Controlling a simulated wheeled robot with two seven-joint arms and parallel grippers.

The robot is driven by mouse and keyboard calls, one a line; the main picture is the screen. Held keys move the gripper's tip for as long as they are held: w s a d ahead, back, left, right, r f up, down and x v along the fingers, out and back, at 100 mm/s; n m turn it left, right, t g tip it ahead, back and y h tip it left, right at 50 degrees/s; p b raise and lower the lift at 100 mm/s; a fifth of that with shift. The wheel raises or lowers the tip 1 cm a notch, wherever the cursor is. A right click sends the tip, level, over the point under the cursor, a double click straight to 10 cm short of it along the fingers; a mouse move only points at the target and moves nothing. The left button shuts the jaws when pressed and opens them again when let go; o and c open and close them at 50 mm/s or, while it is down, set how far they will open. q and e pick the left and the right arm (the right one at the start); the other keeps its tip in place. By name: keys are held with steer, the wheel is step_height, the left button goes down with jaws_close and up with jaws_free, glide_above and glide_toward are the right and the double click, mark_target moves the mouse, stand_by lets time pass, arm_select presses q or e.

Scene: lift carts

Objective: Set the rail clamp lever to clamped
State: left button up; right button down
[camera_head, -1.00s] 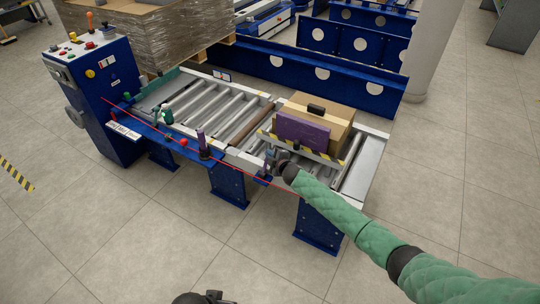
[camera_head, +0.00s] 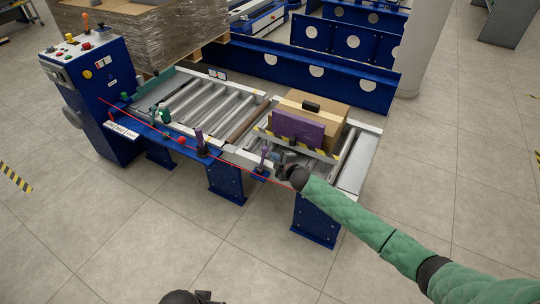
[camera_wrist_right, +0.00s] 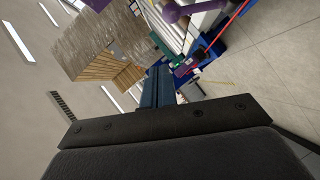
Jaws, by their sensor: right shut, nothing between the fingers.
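A purple lever (camera_head: 263,156) stands roughly upright on a small blue mount at the front edge of the roller conveyor. Another purple-topped post (camera_head: 200,141) stands on the front rail further left. I cannot tell from any marking which is the rail clamp lever. My right gripper (camera_head: 281,164) is just right of the nearer lever, apparently apart from it. In the right wrist view its fingers (camera_wrist_right: 157,86) are shut and empty, and a purple knob (camera_wrist_right: 170,12) shows beyond them. A dark part at the bottom edge of the head view may be my left gripper (camera_head: 203,297); its fingers are unclear.
A carton (camera_head: 323,118) with a purple panel (camera_head: 297,131) in front sits on the conveyor's right part. A red line runs along the front. A blue control cabinet (camera_head: 92,95) stands at the left, a wrapped pallet load (camera_head: 130,35) behind. The front floor is clear.

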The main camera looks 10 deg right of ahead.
arm_select(q)
steer(key=shift+w+d+f, duration=0.1)
steer(key=shift+d+f, duration=0.1)
steer(key=shift+f, duration=0.05)
arm_select(e)
steer(key=shift+v, duration=0.95)
steer(key=shift+w+d, duration=0.1)
steer(key=shift+w, duration=0.05)
